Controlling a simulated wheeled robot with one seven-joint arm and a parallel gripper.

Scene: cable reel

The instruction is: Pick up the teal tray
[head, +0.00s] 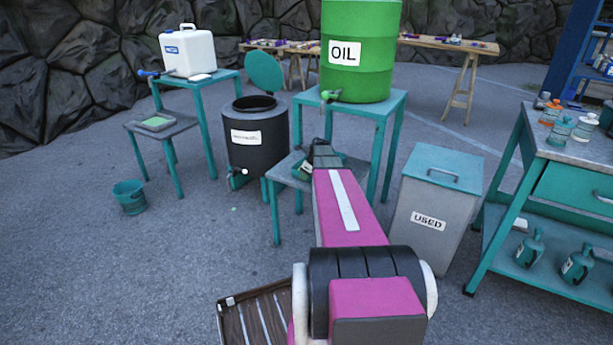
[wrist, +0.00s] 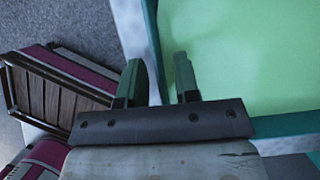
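The teal tray shows large in the wrist view (wrist: 153,40), with a teal rim around a pale green inside. In the head view a small part of it (head: 306,167) shows on the low stool under the oil drum, mostly hidden by my arm. My gripper (wrist: 160,72) is at the tray's rim, with its two fingers apart and the rim running between them. A gap shows between the fingers, and I cannot tell whether either one touches the rim. In the head view my gripper (head: 321,150) is small and dark at the stool.
A green oil drum (head: 362,70) stands on a teal table just behind. A black bin (head: 257,155) is left of the stool, and a grey "USED" bin (head: 432,215) is right.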

